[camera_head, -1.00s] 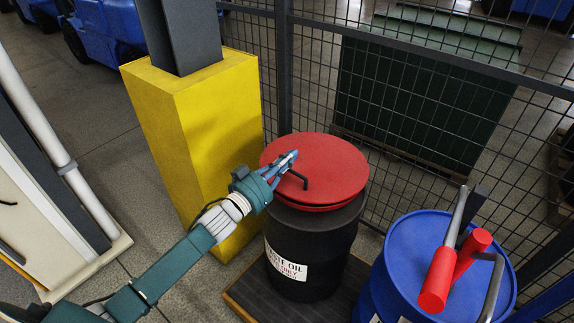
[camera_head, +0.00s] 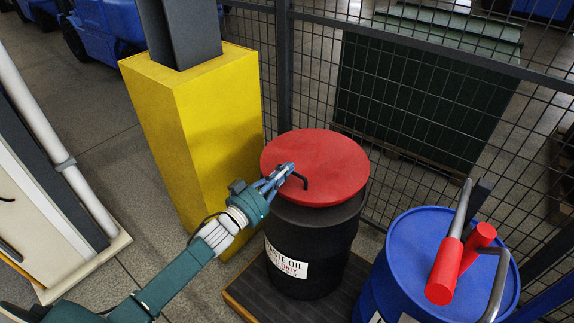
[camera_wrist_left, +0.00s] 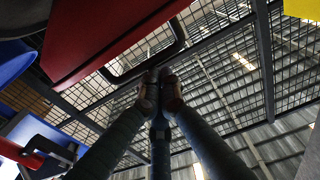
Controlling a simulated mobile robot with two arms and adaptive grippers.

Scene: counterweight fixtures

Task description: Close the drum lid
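The round red lid (camera_head: 330,163) lies level on top of the black drum (camera_head: 318,235), with no gap that I can see at its front rim. A dark bent handle (camera_head: 304,181) stands on the lid's left part. My left gripper (camera_head: 288,168) reaches in from the left, with its fingertips at this handle. In the left wrist view the fingers run together at their tips (camera_wrist_left: 160,76), right at the bar of the handle (camera_wrist_left: 130,74), with the red lid (camera_wrist_left: 105,35) alongside. I cannot tell whether the bar is between the fingers. My right gripper is out of view.
A yellow post base (camera_head: 195,140) stands left of the drum. A blue drum (camera_head: 405,245) with red cylinders and grey bars on it stands close at the right. A wire mesh fence (camera_head: 420,90) runs behind. Open floor (camera_head: 105,130) lies to the far left.

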